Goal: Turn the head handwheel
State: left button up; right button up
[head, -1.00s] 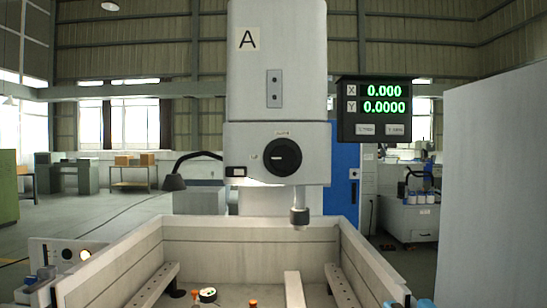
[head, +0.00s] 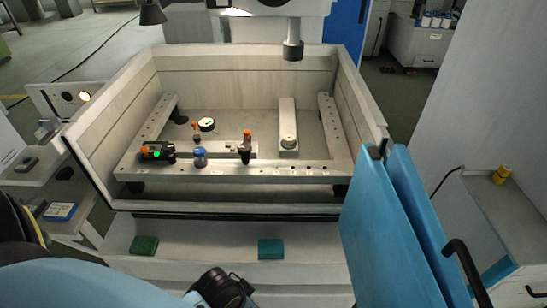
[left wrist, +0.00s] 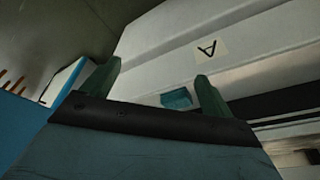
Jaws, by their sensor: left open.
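The head handwheel (head: 276,3), a black round knob on the front of the grey machine head, is cut off by the top edge of the head view; only its lower rim shows. My left gripper (left wrist: 157,77) shows in the left wrist view as two dark green fingers spread apart with nothing between them. A black part at the end of my blue left arm shows low in the head view, well below and in front of the handwheel. My right gripper is in neither view.
An open work tank (head: 200,70) holds rails, clamps and a dial gauge (head: 206,125). A front ledge carries a green block (head: 144,246) and a teal block (head: 271,249). Blue panels (head: 385,220) stand at the right front. A grey spindle (head: 293,45) hangs over the tank.

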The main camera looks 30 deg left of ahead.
pick_arm(q)
notch_tip(320, 180, up, 11)
jog(key=w+a+m+t+p, duration=0.1)
jog(key=w+p, duration=0.1)
jog(key=w, duration=0.1)
jog(key=m+t+y+p, duration=0.1)
jog(key=m+t+y, duration=1.25)
jog(key=m, duration=1.55)
send_near(274, 1)
notch_tip(274, 1, up, 2)
jog(key=s+t+h, duration=0.2)
jog(key=t+h, duration=0.1)
jog(key=shift+g, duration=0.35)
jog(key=p+x, duration=0.1)
jog(key=x, duration=0.8)
jog(key=p+x, duration=0.1)
jog(key=x, duration=0.3)
jog(key=shift+a+r+p, duration=0.1)
jog(key=shift+a+p, duration=0.2)
jog(key=shift+a, duration=0.15)
jog(key=shift+c, duration=0.2)
jog(key=c, duration=1)
